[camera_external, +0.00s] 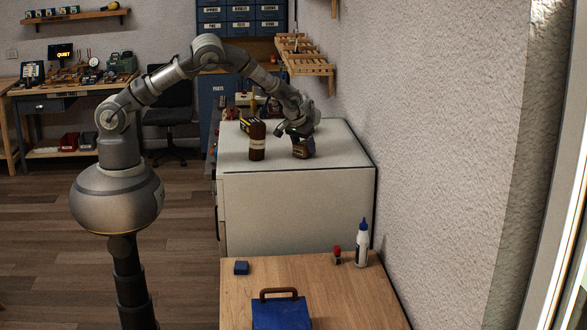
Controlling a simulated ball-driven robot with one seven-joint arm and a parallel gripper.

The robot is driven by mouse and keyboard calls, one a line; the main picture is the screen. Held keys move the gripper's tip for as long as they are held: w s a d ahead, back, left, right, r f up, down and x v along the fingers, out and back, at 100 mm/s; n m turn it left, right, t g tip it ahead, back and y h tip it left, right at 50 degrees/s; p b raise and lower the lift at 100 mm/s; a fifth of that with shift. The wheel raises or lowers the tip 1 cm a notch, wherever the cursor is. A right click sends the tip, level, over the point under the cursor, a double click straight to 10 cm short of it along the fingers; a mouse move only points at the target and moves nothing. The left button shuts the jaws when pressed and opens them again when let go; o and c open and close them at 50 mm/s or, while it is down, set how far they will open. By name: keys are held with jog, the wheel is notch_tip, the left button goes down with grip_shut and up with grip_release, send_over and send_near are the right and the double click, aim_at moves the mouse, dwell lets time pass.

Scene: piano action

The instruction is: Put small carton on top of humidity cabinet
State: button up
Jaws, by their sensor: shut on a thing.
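The humidity cabinet (280,205) is a large pale box against the right wall, with a flat top. A small dark carton (303,150) with a tan patch is at the middle right of its top. My gripper (299,135) reaches down from above and is shut on the carton. The gripper and wrist hide the carton's upper part. I cannot tell whether the carton's base touches the cabinet top or hangs just above it.
A brown bottle-like container (257,143) with a pale label stands left of the carton, and a yellow-and-black item (247,125) is behind it. The cabinet top's front is clear. A wooden table (340,300) in front holds a blue case (280,314) and a white bottle (362,246).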

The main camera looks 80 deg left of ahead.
jog(key=shift+w+f, duration=0.1)
jog(key=shift+f, duration=0.1)
jog(key=o, duration=1.1)
jog(key=shift+f, duration=0.1)
jog(key=shift+c, duration=0.2)
jog(key=v, duration=1.2)
jog(key=shift+r, duration=0.25)
jog(key=s+d+r+m+t+h, duration=0.1)
jog(key=s+d+r+m+t, duration=0.15)
jog(key=r, duration=1.25)
jog(key=s+d+r+m+t+h, duration=0.1)
jog(key=d+r+m+t, duration=0.2)
jog(key=r, duration=1.3)
jog(key=s+d+r+m+t, duration=0.1)
jog(key=s+d+r+t, duration=0.2)
jog(key=s+r, duration=0.4)
jog(key=s+d+r+m+t+h, duration=0.1)
jog(key=s+d+r+m+t, duration=0.1)
jog(key=s+r, duration=0.6)
notch_tip(320, 180, up, 7)
jog(key=shift+s+d+r+t+b, duration=0.15)
jog(key=shift+d+t+b, duration=0.15)
jog(key=shift+d+t, duration=0.45)
